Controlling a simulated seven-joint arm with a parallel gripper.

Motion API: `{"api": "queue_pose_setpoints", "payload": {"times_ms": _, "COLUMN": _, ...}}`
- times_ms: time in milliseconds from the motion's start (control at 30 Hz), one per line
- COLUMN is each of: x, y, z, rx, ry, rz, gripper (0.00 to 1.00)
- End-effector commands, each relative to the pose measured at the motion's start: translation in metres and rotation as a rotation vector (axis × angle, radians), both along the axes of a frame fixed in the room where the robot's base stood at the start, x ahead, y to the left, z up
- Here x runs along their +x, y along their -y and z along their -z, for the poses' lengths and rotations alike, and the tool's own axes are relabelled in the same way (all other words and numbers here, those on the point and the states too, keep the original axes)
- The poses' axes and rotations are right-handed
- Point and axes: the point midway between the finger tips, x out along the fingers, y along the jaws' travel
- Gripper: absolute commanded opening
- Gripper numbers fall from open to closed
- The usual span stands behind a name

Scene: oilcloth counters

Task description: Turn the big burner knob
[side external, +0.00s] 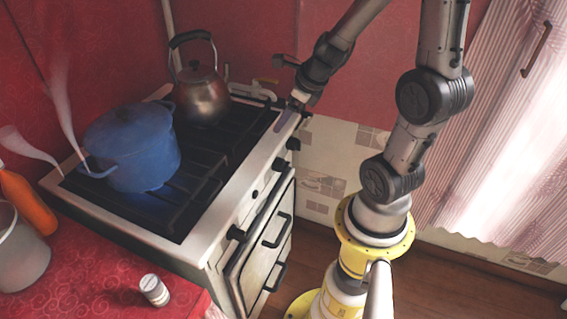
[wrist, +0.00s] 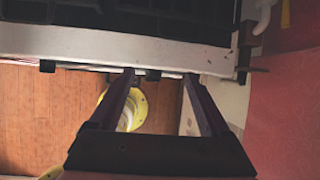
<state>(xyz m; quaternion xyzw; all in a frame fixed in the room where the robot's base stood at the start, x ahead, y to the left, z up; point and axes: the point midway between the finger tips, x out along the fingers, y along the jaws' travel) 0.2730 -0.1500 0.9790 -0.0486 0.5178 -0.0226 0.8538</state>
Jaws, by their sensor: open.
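The white stove (side external: 205,250) has several dark knobs along its front panel, including one towards the far end (side external: 293,144) and one at the near end (side external: 237,233). I cannot tell which is the big burner knob. My gripper (side external: 283,122) is above the far end of the front edge, pointing down. In the wrist view, my gripper (wrist: 160,73) is open and empty, with its fingertips overlapping the stove's front edge. A dark knob (wrist: 153,75) shows between the fingertips, and another knob (wrist: 47,66) lies further left. Contact cannot be made out.
A blue pot (side external: 130,150) steams over a blue flame, and a copper kettle (side external: 202,98) stands at the back burner. A red counter (side external: 100,300) at left holds a small white jar (side external: 154,290), an orange bottle (side external: 28,203) and a pale bucket (side external: 20,255). Oven handles protrude below the knobs.

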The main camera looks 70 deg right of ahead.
Motion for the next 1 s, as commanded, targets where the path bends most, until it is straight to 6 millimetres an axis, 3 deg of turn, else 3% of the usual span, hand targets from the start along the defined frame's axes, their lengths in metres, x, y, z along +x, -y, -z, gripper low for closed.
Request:
{"api": "queue_pose_setpoints", "payload": {"times_ms": 300, "x": -0.046, "y": 0.011, "z": 0.003, "rx": 0.114, "ry": -0.093, "rz": 0.022, "gripper": 0.81}}
{"api": "queue_pose_setpoints", "payload": {"times_ms": 600, "x": -0.042, "y": 0.009, "z": 0.042, "rx": 0.112, "ry": -0.088, "rz": 0.016, "gripper": 0.81}}
{"api": "queue_pose_setpoints", "payload": {"times_ms": 1000, "x": -0.038, "y": 0.010, "z": 0.059, "rx": 0.107, "ry": -0.087, "rz": 0.015, "gripper": 0.81}}
